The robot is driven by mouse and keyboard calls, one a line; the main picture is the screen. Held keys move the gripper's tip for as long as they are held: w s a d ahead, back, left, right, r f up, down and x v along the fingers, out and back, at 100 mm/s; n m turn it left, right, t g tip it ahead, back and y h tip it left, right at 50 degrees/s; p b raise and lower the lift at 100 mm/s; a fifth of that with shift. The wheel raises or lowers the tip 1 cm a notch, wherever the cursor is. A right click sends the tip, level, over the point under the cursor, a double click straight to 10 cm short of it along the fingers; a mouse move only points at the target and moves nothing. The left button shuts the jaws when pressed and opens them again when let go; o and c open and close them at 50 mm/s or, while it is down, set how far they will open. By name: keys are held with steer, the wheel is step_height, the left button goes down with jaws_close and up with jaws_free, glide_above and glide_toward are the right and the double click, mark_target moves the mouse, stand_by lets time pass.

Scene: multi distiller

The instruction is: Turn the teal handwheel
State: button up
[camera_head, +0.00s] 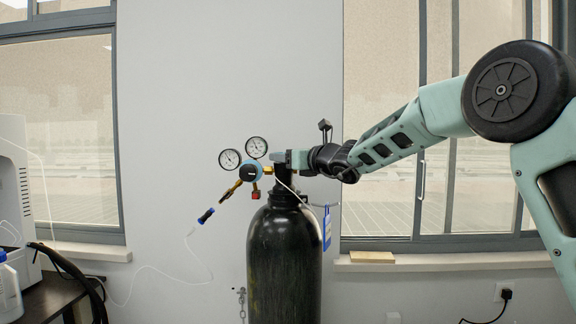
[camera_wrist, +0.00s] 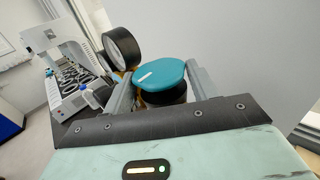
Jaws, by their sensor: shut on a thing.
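The teal handwheel (camera_wrist: 160,75) shows in the wrist view as a round teal cap with a white mark on top and a dark part below it. My gripper (camera_wrist: 163,84) has one finger on each side of the handwheel and is shut on it. In the head view my gripper (camera_head: 278,158) reaches in from the right at the top of the black gas cylinder (camera_head: 284,255). There the handwheel is mostly hidden by the fingers and hard to make out.
A blue tag (camera_head: 327,228) hangs right of the cylinder. A wall stands behind; a bench with equipment is far left.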

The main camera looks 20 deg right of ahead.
steer(key=shift+r, duration=0.1)
steer(key=o, duration=0.9)
steer(key=b+v, duration=0.4)
steer(key=v, duration=1.3)
steer(key=shift+s+d+b, duration=0.15)
steer(key=shift+d+b, duration=0.1)
steer(key=shift+b, duration=0.15)
